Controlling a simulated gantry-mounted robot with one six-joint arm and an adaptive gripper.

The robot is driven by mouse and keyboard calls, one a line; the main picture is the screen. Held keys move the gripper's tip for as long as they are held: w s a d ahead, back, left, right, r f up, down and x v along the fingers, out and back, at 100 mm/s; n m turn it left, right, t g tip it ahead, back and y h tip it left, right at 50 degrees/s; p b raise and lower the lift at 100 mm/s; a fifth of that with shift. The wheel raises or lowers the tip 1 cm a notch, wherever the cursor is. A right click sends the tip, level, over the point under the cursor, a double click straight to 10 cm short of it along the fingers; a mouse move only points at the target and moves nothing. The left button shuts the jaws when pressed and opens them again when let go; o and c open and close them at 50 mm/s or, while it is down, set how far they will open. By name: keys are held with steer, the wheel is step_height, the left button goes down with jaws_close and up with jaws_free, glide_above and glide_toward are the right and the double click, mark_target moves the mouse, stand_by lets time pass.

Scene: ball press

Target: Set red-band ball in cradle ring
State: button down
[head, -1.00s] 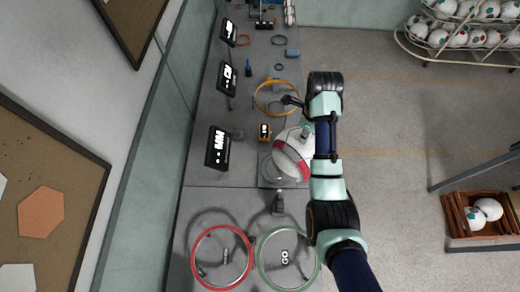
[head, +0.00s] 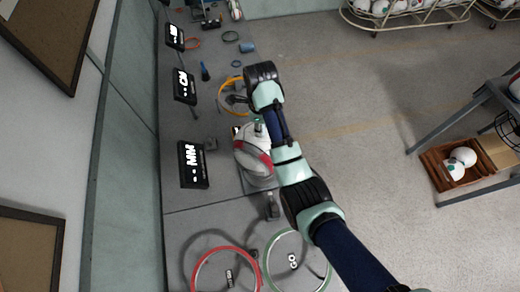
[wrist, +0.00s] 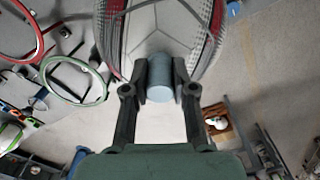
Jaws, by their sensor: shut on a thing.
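The red-band ball (head: 254,158) is white with a red stripe. In the head view it hangs or rests over a dark square plate on the bench, beside my arm. In the wrist view the ball (wrist: 160,28) fills the top, with red bands at both sides. My gripper (wrist: 159,82) is shut on a blue-grey stub (wrist: 160,76) against the ball, seemingly part of it. In the head view the arm mostly hides the gripper. A yellow ring (head: 222,100) lies farther along the bench. I cannot tell which ring is the cradle ring, or whether the ball touches anything below.
A red ring (head: 194,274) and a green GO ring (head: 265,262) stand at the near bench end. Several display screens (head: 193,165) line the wall side. A wooden crate with balls (head: 437,173) and a metal frame stand on the floor at right. Open floor lies between.

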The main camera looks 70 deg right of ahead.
step_height(320, 180, down, 12)
steer(key=b, duration=0.1)
steer(key=shift+f, duration=0.1)
stand_by(0.4)
steer(key=shift+f, duration=0.1)
steer(key=c, duration=0.9)
jaws_free()
steer(key=shift+f, duration=0.1)
steer(key=shift+c, duration=0.2)
step_height(320, 180, up, 13)
steer(key=p, duration=0.3)
steer(key=shift+f, duration=0.1)
steer(key=shift+w+f, duration=0.1)
